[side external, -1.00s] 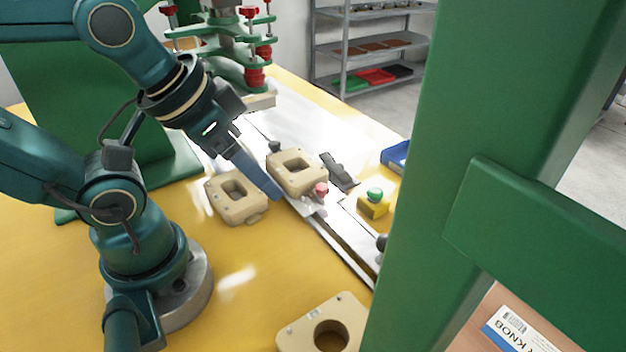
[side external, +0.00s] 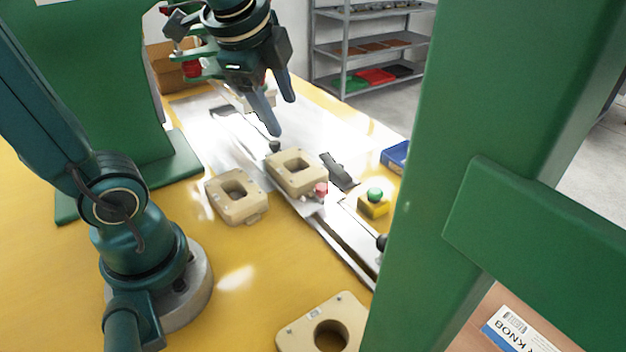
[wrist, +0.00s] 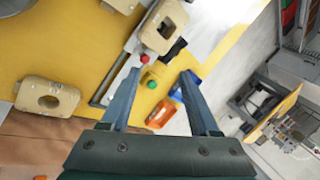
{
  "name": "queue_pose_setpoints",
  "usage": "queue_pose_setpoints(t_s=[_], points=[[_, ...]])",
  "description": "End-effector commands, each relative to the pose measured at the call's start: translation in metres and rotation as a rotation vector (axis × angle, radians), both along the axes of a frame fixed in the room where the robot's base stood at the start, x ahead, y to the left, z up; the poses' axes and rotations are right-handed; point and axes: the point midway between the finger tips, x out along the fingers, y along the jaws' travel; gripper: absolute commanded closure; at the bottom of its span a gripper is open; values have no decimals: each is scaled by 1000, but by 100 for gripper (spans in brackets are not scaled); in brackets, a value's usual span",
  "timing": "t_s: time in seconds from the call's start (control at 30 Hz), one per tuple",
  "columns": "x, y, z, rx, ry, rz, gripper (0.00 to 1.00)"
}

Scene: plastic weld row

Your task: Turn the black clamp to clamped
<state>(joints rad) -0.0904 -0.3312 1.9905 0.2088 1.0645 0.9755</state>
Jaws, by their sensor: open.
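The black clamp (side external: 338,170) lies on the light rail plate, just right of a beige fixture block (side external: 296,170) in the side view. In the wrist view the dark clamp (wrist: 174,50) shows beside the block (wrist: 163,25), beyond my fingertips. My gripper (side external: 283,117) is open and empty, with its fingers pointing down, above and behind the clamp in the side view. The wrist view also shows the two fingers (wrist: 160,72) spread apart. A red knob (side external: 321,189) sits at the block's front corner. Whether the clamp is clamped, I cannot tell.
A yellow box with a green button (side external: 375,195) stands right of the rail, near a blue bin (side external: 396,155). Loose beige blocks lie on the yellow table (side external: 237,197) (side external: 325,325). A green post (side external: 420,180) covers the right side. An orange bin (wrist: 160,112) shows in the wrist view.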

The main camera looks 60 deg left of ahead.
Motion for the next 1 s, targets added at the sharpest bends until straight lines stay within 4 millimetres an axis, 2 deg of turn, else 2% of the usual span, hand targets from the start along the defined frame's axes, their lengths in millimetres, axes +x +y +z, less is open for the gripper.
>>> queue_pose_setpoints(t_s=[0.1,0.23,0.43,0.63,1.0], points=[[27,26,-3,115,113,-122,38],[51,56,-15,209,239,-237,38],[77,102,-48,277,429,-348,38],[84,132,-88,259,543,-340,38],[75,148,-129,220,599,-321,38]])
